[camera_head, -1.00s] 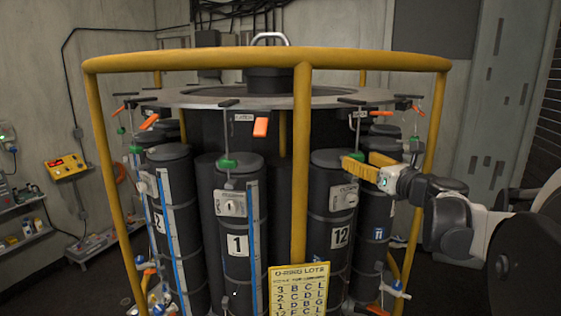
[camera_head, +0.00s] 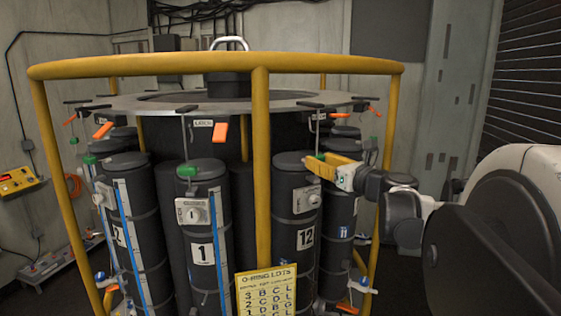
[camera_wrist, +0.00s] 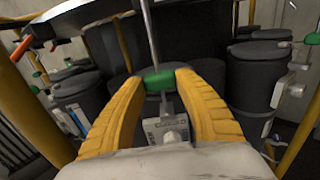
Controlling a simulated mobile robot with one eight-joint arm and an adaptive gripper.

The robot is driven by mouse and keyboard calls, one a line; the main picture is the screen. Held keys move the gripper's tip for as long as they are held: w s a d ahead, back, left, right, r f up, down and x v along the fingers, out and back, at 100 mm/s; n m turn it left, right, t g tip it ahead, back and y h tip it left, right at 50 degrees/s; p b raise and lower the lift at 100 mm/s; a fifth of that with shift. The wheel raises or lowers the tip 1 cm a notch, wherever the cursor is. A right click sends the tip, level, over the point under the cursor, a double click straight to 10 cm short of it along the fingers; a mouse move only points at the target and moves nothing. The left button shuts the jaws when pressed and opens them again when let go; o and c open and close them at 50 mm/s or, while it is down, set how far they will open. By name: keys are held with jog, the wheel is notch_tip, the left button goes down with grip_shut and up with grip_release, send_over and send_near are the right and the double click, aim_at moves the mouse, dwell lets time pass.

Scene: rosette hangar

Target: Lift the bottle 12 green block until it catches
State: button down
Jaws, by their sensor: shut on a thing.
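Bottle 12 (camera_head: 285,230) is a dark upright cylinder with a white "12" label, right of the front yellow post. Its green block (camera_wrist: 159,82) is on a thin vertical rod (camera_wrist: 150,35) above the bottle. My gripper (camera_head: 320,166) reaches in from the right at the bottle's top. In the wrist view, its two yellow fingers (camera_wrist: 112,118) are shut on the green block, one on each side. In the head view the fingers hide part of the block. A grey box with a dial (camera_wrist: 172,130) shows just below the block.
A yellow ring rail (camera_head: 215,65) with posts (camera_head: 262,190) surrounds the rack; one post stands just left of bottle 12. A grey plate (camera_head: 290,103) with orange levers (camera_head: 220,132) lies above the bottles. Bottle 1 (camera_head: 201,275) is at left. A yellow lot sign (camera_head: 266,290) hangs in front.

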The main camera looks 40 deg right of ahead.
notch_tip(320, 180, up, 9)
jog(key=p, duration=0.6)
dwell(1.0)
jog(key=c, duration=0.9)
grip_release()
jog(key=shift+o, duration=0.2)
jog(key=s+p, duration=0.1)
jog(key=s, duration=0.8)
jog(key=shift+a, duration=0.35)
jog(key=shift+w, duration=0.1)
